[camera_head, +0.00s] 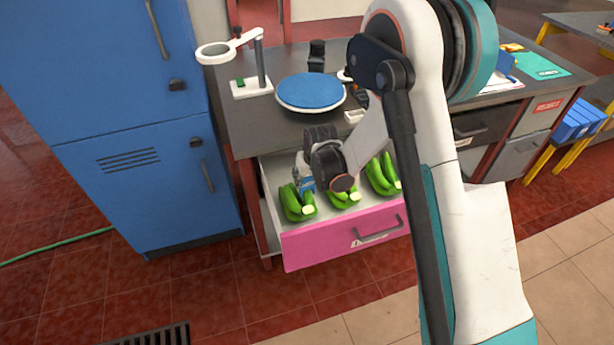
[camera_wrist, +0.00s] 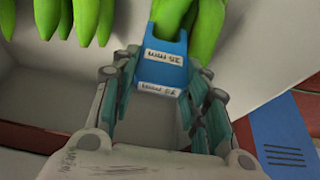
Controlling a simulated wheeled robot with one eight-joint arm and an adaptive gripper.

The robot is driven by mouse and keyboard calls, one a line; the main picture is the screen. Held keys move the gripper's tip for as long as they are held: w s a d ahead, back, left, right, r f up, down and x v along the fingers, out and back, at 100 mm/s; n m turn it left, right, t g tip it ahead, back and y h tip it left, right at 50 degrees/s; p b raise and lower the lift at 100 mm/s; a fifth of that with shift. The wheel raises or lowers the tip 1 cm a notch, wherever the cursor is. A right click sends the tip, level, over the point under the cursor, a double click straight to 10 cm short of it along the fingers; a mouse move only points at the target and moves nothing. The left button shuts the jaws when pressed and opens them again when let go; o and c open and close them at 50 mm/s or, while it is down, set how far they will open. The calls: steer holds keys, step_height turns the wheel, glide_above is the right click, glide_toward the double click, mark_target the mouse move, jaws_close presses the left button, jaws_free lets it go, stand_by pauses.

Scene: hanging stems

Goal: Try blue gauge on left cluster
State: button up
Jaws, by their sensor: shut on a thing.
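Three green banana clusters lie in the open drawer: the left cluster (camera_head: 297,203), a middle one (camera_head: 344,196) and a right one (camera_head: 383,175). My gripper (camera_head: 305,180) reaches down behind the left cluster. In the wrist view my gripper (camera_wrist: 163,115) is shut on the blue gauge (camera_wrist: 161,65), which has two white labels. The gauge's notched end meets green fingers of the left cluster (camera_wrist: 190,18); whether the notch goes around a finger I cannot tell. Only a bit of the gauge (camera_head: 307,184) shows in the head view.
The pink-fronted drawer (camera_head: 325,242) stands open under the dark bench. A round blue-topped scale (camera_head: 310,91) and a magnifier stand (camera_head: 252,88) are on the bench. A blue cabinet (camera_head: 180,195) is close on the left. Other bananas (camera_wrist: 75,18) hang at the wrist view's upper left.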

steer(key=shift+f+b, duration=0.3)
steer(key=shift+f, duration=0.1)
steer(key=shift+r, duration=0.2)
stand_by(0.7)
steer(key=shift+f+b, duration=0.2)
steer(key=shift+b, duration=0.25)
stand_by(1.3)
steer(key=shift+r, duration=0.15)
stand_by(0.6)
steer(key=shift+f, duration=0.2)
stand_by(0.4)
steer(key=shift+r, duration=0.3)
stand_by(0.9)
steer(key=shift+r+p, duration=2.2)
steer(key=shift+r, duration=1.95)
